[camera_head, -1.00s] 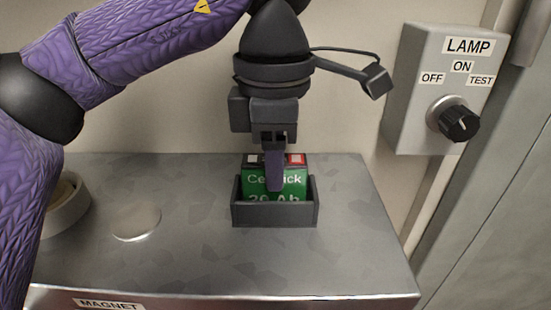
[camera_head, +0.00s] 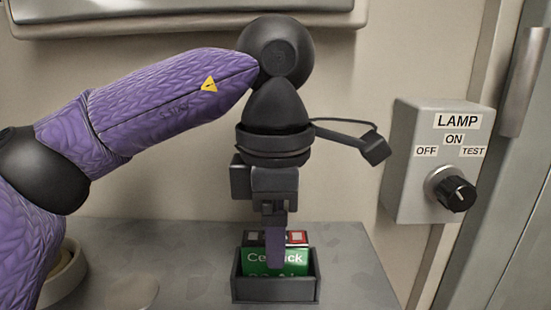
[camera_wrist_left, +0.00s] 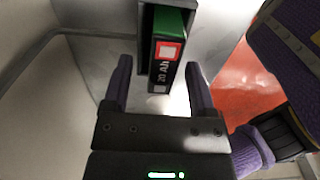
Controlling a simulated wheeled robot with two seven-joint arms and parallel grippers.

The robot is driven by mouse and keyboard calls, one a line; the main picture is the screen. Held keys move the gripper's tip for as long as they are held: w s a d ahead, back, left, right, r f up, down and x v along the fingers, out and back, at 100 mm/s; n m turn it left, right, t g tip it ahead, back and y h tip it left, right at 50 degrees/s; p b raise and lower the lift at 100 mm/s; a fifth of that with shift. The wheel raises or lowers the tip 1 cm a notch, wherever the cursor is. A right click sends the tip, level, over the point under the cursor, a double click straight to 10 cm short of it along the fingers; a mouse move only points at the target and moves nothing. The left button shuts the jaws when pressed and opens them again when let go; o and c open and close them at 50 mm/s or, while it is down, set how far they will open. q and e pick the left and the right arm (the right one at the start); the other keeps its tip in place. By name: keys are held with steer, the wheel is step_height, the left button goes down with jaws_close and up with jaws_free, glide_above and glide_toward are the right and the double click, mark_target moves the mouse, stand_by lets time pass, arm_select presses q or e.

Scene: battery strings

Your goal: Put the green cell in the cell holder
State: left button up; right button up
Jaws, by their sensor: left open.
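The green cell (camera_head: 262,262) stands upright in the dark cell holder (camera_head: 277,291), its lower part hidden behind the holder's front wall. Its dark top has a red-edged terminal and a grey one. My left gripper (camera_head: 275,262) points down over the cell, with one finger seen in front of the green face. In the left wrist view, the two fingers of my left gripper (camera_wrist_left: 160,90) are spread apart, with the cell (camera_wrist_left: 166,62) between and beyond them, clear of both fingers. The holder (camera_wrist_left: 146,40) shows beside the cell there. My right gripper is not in view.
A lamp switch box (camera_head: 415,180) with a black knob is on the wall at the right. A round bowl-like item (camera_head: 68,272) sits at the left, partly behind my arm. The grey bench top (camera_head: 190,250) around the holder is mostly clear.

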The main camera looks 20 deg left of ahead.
arm_select(q)
step_height(320, 180, up, 11)
steer(key=p, duration=0.3)
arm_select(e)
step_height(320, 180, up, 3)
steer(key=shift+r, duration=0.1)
arm_select(q)
steer(key=shift+s, duration=0.1)
stand_by(0.3)
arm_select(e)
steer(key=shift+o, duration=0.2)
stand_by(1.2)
